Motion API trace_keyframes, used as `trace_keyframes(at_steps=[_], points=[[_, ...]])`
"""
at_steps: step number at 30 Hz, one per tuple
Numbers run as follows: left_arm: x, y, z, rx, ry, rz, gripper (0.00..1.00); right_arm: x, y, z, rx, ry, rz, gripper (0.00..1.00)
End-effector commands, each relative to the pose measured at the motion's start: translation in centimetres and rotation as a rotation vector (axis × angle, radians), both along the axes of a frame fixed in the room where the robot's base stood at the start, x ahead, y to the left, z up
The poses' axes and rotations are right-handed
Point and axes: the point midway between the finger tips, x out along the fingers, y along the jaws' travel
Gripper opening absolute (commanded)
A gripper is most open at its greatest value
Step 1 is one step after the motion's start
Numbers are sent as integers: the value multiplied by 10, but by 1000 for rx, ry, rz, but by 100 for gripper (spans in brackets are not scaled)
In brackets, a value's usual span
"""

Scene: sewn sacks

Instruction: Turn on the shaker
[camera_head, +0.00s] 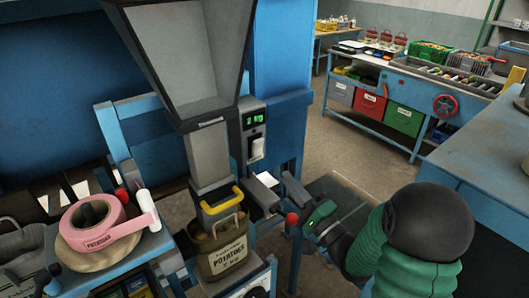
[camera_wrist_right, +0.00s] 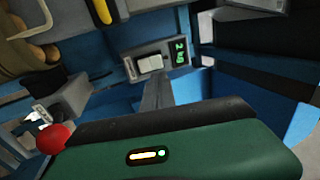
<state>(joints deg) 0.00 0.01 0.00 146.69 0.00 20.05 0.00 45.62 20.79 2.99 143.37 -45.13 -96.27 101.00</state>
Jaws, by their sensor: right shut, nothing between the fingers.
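A tall grey hopper machine (camera_head: 190,55) stands in the middle of the head view. A control box beside its chute has a green display reading "2 KG" (camera_head: 254,119) and a pale rocker switch (camera_head: 257,147). In the right wrist view the switch (camera_wrist_right: 150,63) and display (camera_wrist_right: 181,52) lie just beyond my fingertips. My right gripper (camera_head: 290,184) is shut and empty, below and right of the switch. I cannot tell whether it touches the switch. Which object is the shaker is not labelled. My left gripper is not in view.
A "POTATOES" sack (camera_head: 224,247) sits under the chute by a yellow handle (camera_head: 222,201). A red knob (camera_head: 292,218) is close to my right gripper. A pink tape roll (camera_head: 90,222) lies at left. A blue bench (camera_head: 490,150) bounds the right side.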

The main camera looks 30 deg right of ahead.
Motion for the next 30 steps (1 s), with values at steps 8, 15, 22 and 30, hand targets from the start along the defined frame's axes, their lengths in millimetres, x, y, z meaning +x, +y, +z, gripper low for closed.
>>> trace_keyframes(at_steps=[8, 15, 22, 30], points=[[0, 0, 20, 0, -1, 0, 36, 58, 6, 23, -1, -2, 4, 0], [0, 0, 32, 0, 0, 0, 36, 97, 8, 34, 0, 0, 1, 0], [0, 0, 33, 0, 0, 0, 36, 107, 9, 35, 0, 0, 0, 0], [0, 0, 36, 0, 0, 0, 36, 107, 9, 37, -1, 5, 0, 0]])
